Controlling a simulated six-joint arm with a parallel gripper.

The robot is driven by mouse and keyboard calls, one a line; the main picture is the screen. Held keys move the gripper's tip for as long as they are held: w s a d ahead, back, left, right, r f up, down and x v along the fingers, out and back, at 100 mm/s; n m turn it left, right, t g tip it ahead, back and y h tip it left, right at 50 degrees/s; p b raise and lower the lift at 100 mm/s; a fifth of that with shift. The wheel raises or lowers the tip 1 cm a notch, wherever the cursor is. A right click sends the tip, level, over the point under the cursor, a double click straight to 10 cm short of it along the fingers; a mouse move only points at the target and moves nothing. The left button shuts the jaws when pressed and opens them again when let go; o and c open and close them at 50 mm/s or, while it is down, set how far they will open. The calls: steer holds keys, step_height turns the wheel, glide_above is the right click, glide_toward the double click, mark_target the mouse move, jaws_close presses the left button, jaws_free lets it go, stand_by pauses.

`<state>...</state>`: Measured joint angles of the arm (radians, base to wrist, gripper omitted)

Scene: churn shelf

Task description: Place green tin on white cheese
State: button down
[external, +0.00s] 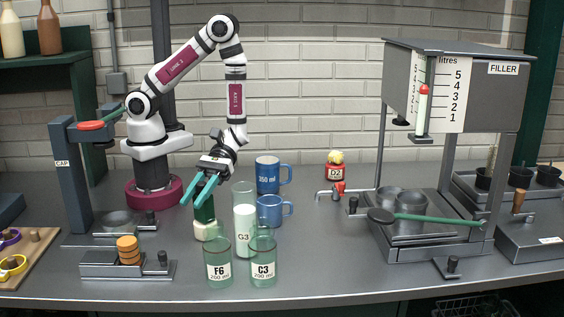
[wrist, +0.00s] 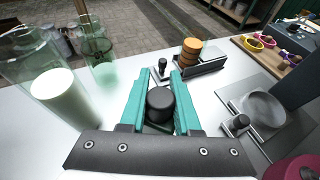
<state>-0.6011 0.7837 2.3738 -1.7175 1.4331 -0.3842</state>
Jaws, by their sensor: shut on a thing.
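My gripper (external: 189,201) has teal fingers pointing down to the front at the tin. In the wrist view my gripper (wrist: 158,76) is shut on the tin, with its black round top (wrist: 160,104) between the fingers. The tin's lower part and the cheese are mostly hidden there.
Glasses G3 (external: 244,239), F6 (external: 218,272) and C3 (external: 263,270) stand close to the right and front. Blue mugs (external: 268,176) are behind them. A press with orange discs (external: 128,250) is at left. The filler (external: 440,95) stands at right, with free counter before it.

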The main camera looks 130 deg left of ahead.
steer(key=c, duration=0.6)
jaws_free()
steer(key=shift+f, duration=0.1)
steer(key=v, duration=1.1)
steer(key=s+d+r+m+g+y, duration=0.55)
steer(key=s+m+g, duration=0.3)
steer(key=m, duration=0.55)
steer(key=s+a+r+m+t+y, duration=0.1)
steer(key=m+y, duration=0.2)
steer(key=m, duration=0.1)
steer(key=s+a+r+m+t+y, duration=0.1)
steer(key=a+m+y, duration=0.1)
steer(key=m+y, duration=0.1)
steer(key=s+a+r+m+t+y, duration=0.1)
steer(key=m+y, duration=0.2)
steer(key=m, duration=0.3)
steer(key=shift+s+a+r+t+y, duration=0.2)
steer(key=shift+a+r+t+y, duration=0.05)
steer(key=shift+t, duration=0.1)
